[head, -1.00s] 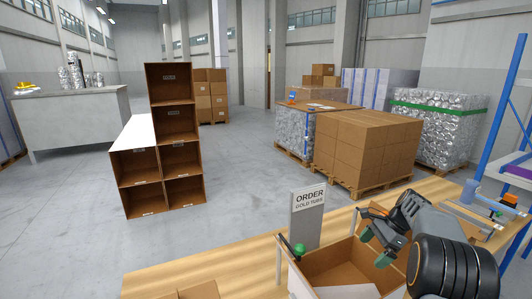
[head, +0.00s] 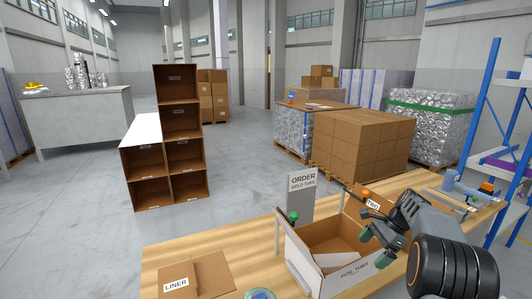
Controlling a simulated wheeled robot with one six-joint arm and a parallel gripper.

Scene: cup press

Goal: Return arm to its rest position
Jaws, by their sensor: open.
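My gripper (head: 379,230) is at the lower right of the head view. It is open, its fingers pointing left over the right side of an open brown box on the wooden table. No object shows between its fingers. My dark arm comes in from the lower right corner and hides part of the table.
The wooden table (head: 205,245) carries the open box (head: 325,237), a grey sign (head: 302,195) reading ORDER, and a carton (head: 195,275) labelled LINER. An orange-topped tool (head: 487,187) lies at the right. Brown cubbies (head: 168,172) and stacked cartons (head: 363,145) stand beyond, with clear floor between.

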